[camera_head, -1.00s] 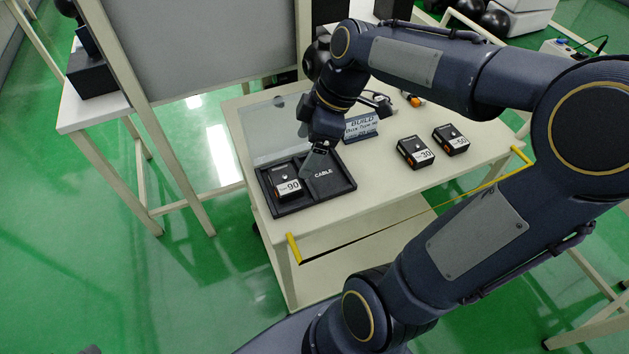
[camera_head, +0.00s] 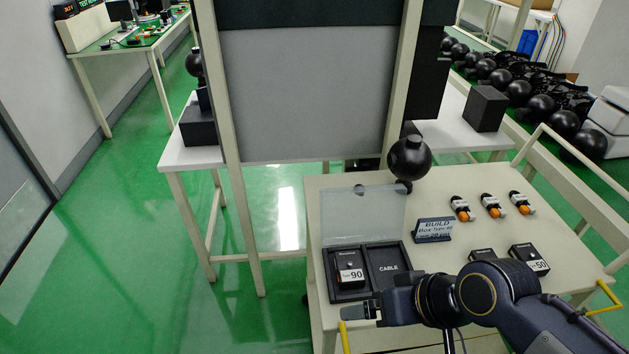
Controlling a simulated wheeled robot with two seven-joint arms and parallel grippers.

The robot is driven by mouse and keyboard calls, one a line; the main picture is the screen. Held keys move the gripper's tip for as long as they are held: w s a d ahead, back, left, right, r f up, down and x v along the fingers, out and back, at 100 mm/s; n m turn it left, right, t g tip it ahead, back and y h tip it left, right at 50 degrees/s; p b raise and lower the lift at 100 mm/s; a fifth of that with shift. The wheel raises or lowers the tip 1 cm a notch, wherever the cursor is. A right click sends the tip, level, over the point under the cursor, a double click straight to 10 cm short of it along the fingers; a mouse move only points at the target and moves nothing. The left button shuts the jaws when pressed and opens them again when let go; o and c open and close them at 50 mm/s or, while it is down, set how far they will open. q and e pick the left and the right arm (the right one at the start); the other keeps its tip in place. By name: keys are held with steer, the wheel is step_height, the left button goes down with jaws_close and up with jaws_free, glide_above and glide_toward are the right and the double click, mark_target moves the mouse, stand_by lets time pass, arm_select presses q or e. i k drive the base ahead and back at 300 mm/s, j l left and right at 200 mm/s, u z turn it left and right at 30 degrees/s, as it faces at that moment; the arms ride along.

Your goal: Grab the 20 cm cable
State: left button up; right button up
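I cannot pick out a 20 cm cable for certain. Three small black items with orange parts (camera_head: 492,206) stand in a row on the table (camera_head: 590,262); their lengths cannot be read. A black tray (camera_head: 367,295) holds a box marked 90 (camera_head: 348,273) in its left compartment. Its right compartment, marked CABLE (camera_head: 388,268), looks empty. My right gripper (camera_head: 358,312) points left at the tray's front edge, below the CABLE compartment in the picture. It is seen side-on, so its opening is unclear; nothing shows held in it. My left gripper is out of view.
A BUILD sign (camera_head: 433,230) stands behind the tray's right side. Boxes, one marked 50 (camera_head: 529,258), sit partly behind my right arm. A clear lid (camera_head: 362,215) rises behind the tray. A black sphere (camera_head: 409,158) stands at the table's back. Another table (camera_head: 125,45) is far left.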

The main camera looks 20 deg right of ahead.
mark_target(493, 203)
steer(key=k+l+z, duration=0.1)
steer(key=l+z, duration=0.2)
steer(key=z, duration=0.2)
steer(key=l+z, duration=0.75)
steer(key=z, duration=0.2)
steer(key=k, duration=0.05)
